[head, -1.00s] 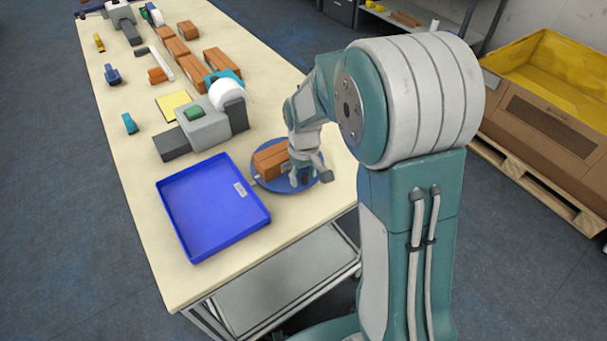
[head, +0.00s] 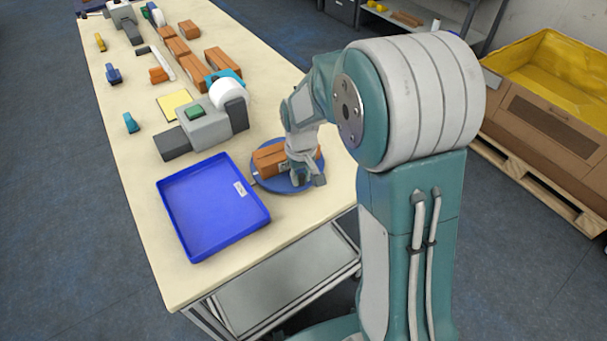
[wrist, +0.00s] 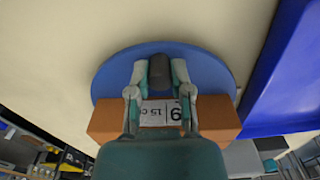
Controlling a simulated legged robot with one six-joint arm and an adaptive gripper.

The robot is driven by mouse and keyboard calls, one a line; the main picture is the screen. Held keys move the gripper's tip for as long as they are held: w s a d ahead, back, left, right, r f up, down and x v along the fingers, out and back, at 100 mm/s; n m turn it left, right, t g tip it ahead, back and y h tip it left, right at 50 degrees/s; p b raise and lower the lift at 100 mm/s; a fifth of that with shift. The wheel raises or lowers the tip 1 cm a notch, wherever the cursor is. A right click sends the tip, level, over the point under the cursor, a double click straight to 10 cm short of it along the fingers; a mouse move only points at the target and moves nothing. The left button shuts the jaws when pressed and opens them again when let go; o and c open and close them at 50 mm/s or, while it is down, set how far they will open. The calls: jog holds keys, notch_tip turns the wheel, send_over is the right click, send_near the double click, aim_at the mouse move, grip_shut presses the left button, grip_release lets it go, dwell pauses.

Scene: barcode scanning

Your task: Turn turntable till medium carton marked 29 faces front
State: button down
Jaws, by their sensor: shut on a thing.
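The carton (head: 270,158) is a brown box on the round blue turntable (head: 262,181). In the wrist view the carton (wrist: 108,118) lies across the turntable (wrist: 112,78), below the fingertips. Its white label (wrist: 160,112) reads upside down as "15 c" and a digit like 9; my gripper covers part of it, so I cannot read a full 29. My gripper (head: 302,180) is low over the turntable, beside the carton. In the wrist view my gripper (wrist: 159,70) is shut on a dark grey knob (wrist: 159,76) at the turntable.
A blue tray (head: 181,222) stands close to the left of the turntable. A grey scanner-like device (head: 205,130) is behind it. Several brown cartons (head: 222,62) lie farther back on the table. The table's right edge is close to the turntable.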

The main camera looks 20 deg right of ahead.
aim_at(259, 175)
jog(key=shift+s+a+f+m, duration=0.1)
jog(key=shift+a+m, duration=0.7)
jog(key=shift+m, duration=0.3)
jog(key=shift+a+f+m, duration=0.1)
jog(key=shift+a+m, duration=0.7)
jog(key=shift+m, duration=0.3)
jog(key=shift+w+a+m, duration=0.3)
jog(key=shift+a+m, duration=0.4)
jog(key=shift+m, duration=0.35)
jog(key=shift+w+a+m, duration=0.25)
jog(key=shift+a+m, duration=0.45)
jog(key=shift+m, duration=0.35)
jog(key=shift+w+a+m, duration=0.55)
jog(key=shift+m, duration=0.55)
jog(key=shift+w+a+m, duration=0.5)
jog(key=shift+a+m, duration=0.05)
jog(key=shift+m, duration=0.55)
jog(key=shift+w+a+m, duration=0.3)
jog(key=shift+w+m, duration=0.25)
jog(key=shift+m, duration=0.25)
jog(key=shift+w+a+m, duration=0.25)
jog(key=shift+w+m, duration=0.25)
jog(key=shift+m, duration=0.3)
jog(key=shift+w, duration=0.1)
jog(key=c, duration=0.5)
grip_release()
jog(key=shift+c, duration=0.2)
jog(key=shift+w+a, duration=0.1)
jog(key=shift+a, duration=0.05)
jog(key=shift+r, duration=0.1)
